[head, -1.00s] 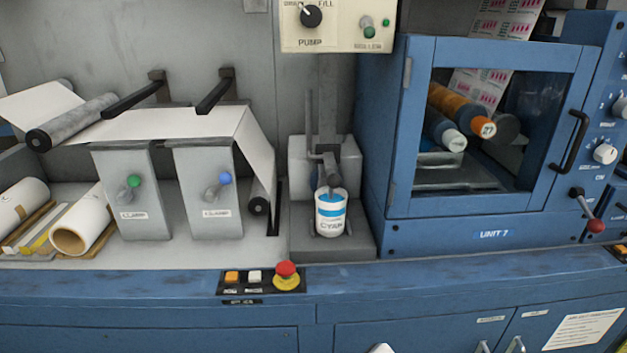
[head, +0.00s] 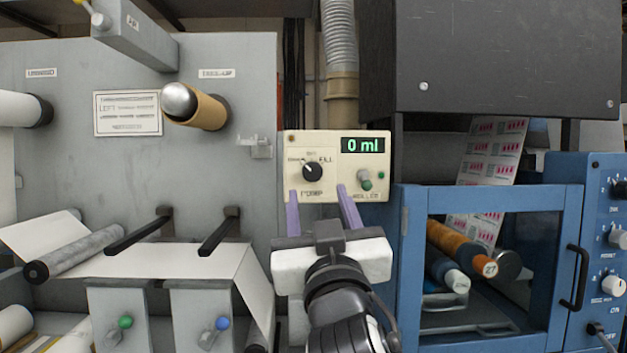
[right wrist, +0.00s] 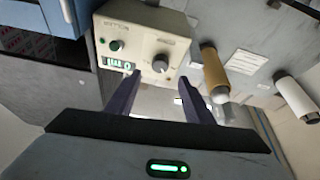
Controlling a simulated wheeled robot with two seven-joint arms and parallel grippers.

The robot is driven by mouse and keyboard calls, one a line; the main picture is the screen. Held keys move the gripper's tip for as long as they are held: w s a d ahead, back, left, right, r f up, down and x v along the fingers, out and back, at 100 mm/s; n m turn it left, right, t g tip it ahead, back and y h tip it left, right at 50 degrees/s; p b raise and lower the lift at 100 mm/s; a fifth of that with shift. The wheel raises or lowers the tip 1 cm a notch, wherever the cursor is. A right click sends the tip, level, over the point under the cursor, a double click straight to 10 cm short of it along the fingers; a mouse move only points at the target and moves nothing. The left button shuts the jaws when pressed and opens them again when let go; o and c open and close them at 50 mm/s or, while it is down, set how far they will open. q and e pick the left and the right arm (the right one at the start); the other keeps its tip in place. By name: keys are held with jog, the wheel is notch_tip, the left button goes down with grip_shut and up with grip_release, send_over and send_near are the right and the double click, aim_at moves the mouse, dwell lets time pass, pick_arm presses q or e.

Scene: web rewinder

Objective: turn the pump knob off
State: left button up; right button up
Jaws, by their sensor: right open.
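The pump box (head: 335,190) is a cream panel in the middle of the head view. Its black pump knob (head: 312,172) has a white mark that points to the upper left, towards the left label. A display (head: 363,146) on the box reads 0 ml. My right gripper (head: 318,190) is open and empty, its two purple fingers pointing at the lower part of the box. In the right wrist view the knob (right wrist: 160,63) appears beyond the gap between the fingertips (right wrist: 160,80). I cannot tell whether the fingers touch the box. My left gripper is not in view.
A blue windowed cabinet (head: 412,240) stands to the right. Two dark bars (head: 225,230) and a tan roller (head: 205,112) stick out on the left. A grey hose (head: 341,40) hangs above the box.

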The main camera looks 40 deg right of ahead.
aim_at(313, 174)
jog(key=p+x, duration=0.2)
jog(key=x, duration=0.6)
jog(key=shift+w+d, duration=0.15)
jog(key=shift+w, duration=0.15)
